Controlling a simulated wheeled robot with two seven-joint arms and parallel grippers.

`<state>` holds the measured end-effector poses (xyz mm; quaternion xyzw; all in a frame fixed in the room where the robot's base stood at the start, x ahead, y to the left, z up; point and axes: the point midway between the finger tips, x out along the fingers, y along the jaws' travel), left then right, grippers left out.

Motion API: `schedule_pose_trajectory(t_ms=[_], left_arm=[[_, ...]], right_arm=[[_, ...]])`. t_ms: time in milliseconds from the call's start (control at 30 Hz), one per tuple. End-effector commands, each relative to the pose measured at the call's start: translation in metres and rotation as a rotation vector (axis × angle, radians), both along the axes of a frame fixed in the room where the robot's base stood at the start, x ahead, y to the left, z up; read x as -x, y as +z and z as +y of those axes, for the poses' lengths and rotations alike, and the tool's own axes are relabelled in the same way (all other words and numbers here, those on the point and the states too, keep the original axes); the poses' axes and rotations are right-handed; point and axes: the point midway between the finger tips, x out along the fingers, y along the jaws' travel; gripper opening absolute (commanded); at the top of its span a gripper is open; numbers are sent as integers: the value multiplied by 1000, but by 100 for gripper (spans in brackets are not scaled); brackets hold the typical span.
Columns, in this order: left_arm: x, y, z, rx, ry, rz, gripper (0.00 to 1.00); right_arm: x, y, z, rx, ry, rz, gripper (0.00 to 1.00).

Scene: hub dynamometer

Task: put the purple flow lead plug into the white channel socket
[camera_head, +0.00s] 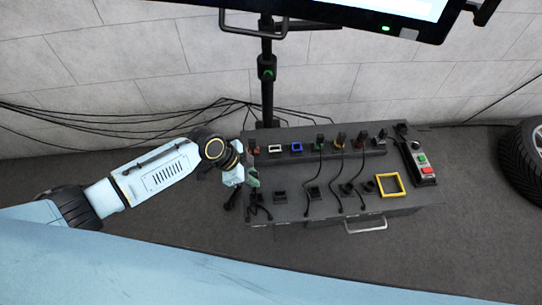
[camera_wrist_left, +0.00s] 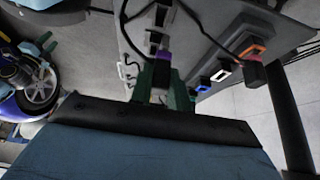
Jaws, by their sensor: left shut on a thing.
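The purple plug (camera_wrist_left: 163,57) shows in the left wrist view between the green fingertips of my left gripper (camera_wrist_left: 161,86), which is shut on it. In the head view my left gripper (camera_head: 252,178) is at the left end of the dark bench unit; I cannot make out the plug there. The white channel socket (camera_head: 275,148) is an empty white-rimmed opening on the raised rear strip, to the right of and behind the gripper. It also shows in the left wrist view (camera_wrist_left: 221,75), apart from the plug. My right gripper is not in view.
A blue-rimmed socket (camera_head: 297,146) is right of the white one, and an orange-rimmed one (camera_wrist_left: 252,51) is on its other side. Several black leads with plugs occupy the strip further right. A yellow square frame (camera_head: 389,185) and a button box (camera_head: 422,163) are at the right.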

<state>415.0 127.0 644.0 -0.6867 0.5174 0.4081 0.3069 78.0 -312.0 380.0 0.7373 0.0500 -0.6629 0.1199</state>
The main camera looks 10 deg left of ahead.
Motion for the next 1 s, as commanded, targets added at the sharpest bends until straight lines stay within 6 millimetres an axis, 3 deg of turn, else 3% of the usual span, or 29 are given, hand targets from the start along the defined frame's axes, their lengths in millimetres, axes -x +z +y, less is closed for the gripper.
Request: schedule_pose_trajectory(t_ms=[1000], left_arm=[[-60, -1, 17, 1, 1, -2, 0]], right_arm=[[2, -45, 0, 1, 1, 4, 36]])
